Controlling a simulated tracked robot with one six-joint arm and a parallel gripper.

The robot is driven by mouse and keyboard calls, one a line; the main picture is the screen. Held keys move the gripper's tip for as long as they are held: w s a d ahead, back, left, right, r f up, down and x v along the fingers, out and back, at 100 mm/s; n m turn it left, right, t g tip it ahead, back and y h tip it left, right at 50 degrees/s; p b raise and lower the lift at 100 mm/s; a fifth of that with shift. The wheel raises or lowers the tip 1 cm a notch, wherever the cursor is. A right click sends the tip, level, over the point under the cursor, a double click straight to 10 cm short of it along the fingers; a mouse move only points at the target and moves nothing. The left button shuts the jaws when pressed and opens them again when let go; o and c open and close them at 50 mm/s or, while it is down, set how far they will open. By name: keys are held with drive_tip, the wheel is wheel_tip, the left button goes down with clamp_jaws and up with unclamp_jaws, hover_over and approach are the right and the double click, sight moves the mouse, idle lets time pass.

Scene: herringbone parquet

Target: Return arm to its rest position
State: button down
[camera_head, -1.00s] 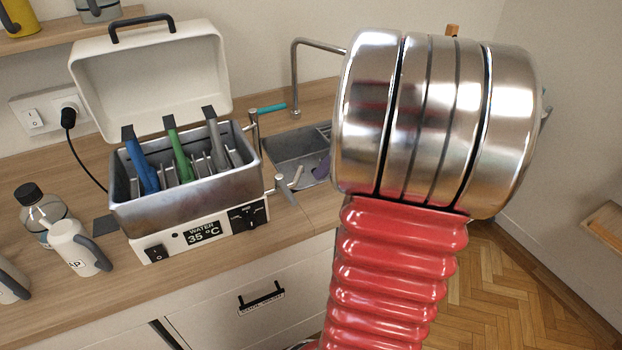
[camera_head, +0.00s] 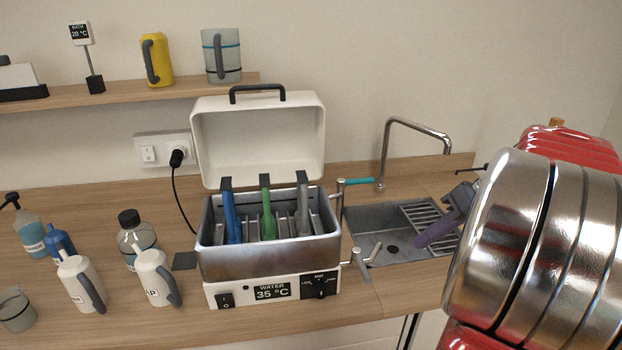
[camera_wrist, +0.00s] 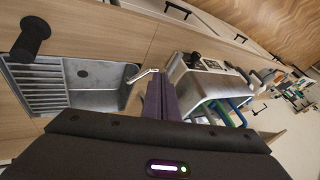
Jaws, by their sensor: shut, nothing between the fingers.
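My arm, with shiny metal and red ribbed links, fills the right side of the head view. My gripper (camera_head: 422,240) has purple fingers that are closed together and empty. In the head view it hangs in front of the sink (camera_head: 362,232) and points down to the left; its height above the sink is hard to judge. In the wrist view the purple fingers (camera_wrist: 160,96) lie side by side, between the sink (camera_wrist: 100,88) and the water bath (camera_wrist: 205,85).
The water bath (camera_head: 268,262) stands left of the sink with its lid (camera_head: 258,140) open and blue, green and grey handles inside. A faucet (camera_head: 415,128) rises behind the sink. Several bottles (camera_head: 80,282) stand at the left. A shelf (camera_head: 120,97) holds a yellow jug (camera_head: 156,60).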

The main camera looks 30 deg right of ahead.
drive_tip(key=a+f+n+h, duration=0.1)
drive_tip(key=a+h, duration=0.1)
drive_tip(key=a, duration=1.5)
drive_tip(key=s+a+f+h, duration=0.1)
drive_tip(key=a+h, duration=0.1)
drive_tip(key=a, duration=1.5)
drive_tip(key=shift+s+f+n, duration=0.2)
drive_tip(key=shift+f+n, duration=0.05)
drive_tip(key=shift+n, duration=0.15)
